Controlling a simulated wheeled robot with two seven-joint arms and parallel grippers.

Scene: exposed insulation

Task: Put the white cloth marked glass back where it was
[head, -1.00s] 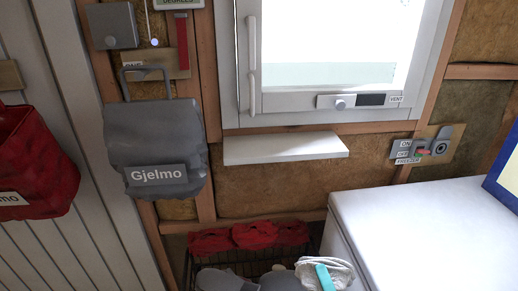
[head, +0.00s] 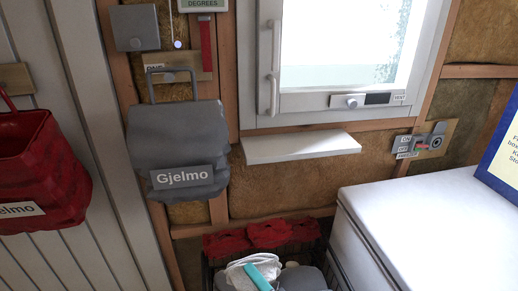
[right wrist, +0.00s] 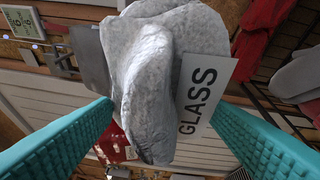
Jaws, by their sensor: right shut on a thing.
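The white cloth marked glass (right wrist: 155,85) is crumpled between the two teal fingers of my right gripper (right wrist: 175,125) in the right wrist view. Its GLASS tag (right wrist: 203,95) faces the camera. In the head view the cloth (head: 238,270) is at the bottom edge, in front of the wire basket, with a teal finger of my right gripper (head: 262,273) across it. The gripper is shut on the cloth. The lower part of the gripper is cut off by the frame. My left gripper is not in view.
A wire basket with red cloths (head: 268,235) and grey items (head: 302,280) stands below a bare white shelf (head: 300,147). A grey bag marked Gjelmo (head: 175,140) and a red bag (head: 40,170) hang at left. A white freezer chest (head: 430,225) stands at right.

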